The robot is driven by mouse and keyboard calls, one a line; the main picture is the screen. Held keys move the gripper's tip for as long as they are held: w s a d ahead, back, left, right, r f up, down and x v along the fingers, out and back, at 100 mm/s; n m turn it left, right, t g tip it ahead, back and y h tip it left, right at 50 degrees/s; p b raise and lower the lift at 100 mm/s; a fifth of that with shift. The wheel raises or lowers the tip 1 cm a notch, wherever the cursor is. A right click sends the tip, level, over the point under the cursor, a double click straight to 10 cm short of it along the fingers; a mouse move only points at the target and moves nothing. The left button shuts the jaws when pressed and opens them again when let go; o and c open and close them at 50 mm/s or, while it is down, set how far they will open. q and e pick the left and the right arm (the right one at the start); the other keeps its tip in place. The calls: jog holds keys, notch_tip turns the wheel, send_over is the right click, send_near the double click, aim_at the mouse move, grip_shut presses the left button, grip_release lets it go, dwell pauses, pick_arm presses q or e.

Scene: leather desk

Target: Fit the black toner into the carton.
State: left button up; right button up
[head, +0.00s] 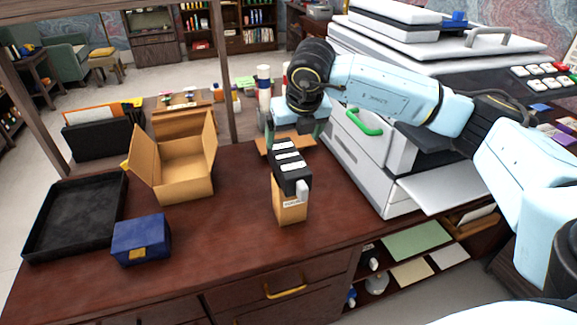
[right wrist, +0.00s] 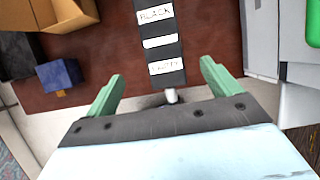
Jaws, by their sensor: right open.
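The black toner (head: 291,169) is a long dark block with white labels on top and a white nub at its near end. It rests at the top of a narrow tan box (head: 290,208) on the desk; I cannot tell whether any of it is inside. A larger open carton (head: 183,175) with raised flaps stands to the left. My right gripper (head: 294,136) is open at the toner's far end. In the right wrist view, the toner (right wrist: 160,45) lies ahead between the spread green fingers (right wrist: 160,88), with clear gaps beside it. My left gripper is out of view.
A blue box (head: 141,238) and a black tray (head: 70,230) lie on the left of the desk (head: 225,235). A grey printer (head: 372,160) with a green handle and pulled-out tray stands close on the right. The desk front is clear.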

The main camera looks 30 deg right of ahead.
aim_at(288, 157)
jog(key=x, duration=0.7)
jog(key=shift+w+d+f, duration=0.15)
jog(key=shift+f, duration=0.15)
jog(key=shift+x, duration=2.7)
jog(key=shift+w+d+r, duration=0.1)
jog(key=shift+w, duration=0.05)
jog(key=shift+c, duration=0.4)
jog(key=c, duration=1.2)
jog(key=shift+r, duration=0.15)
jog(key=shift+c, duration=0.5)
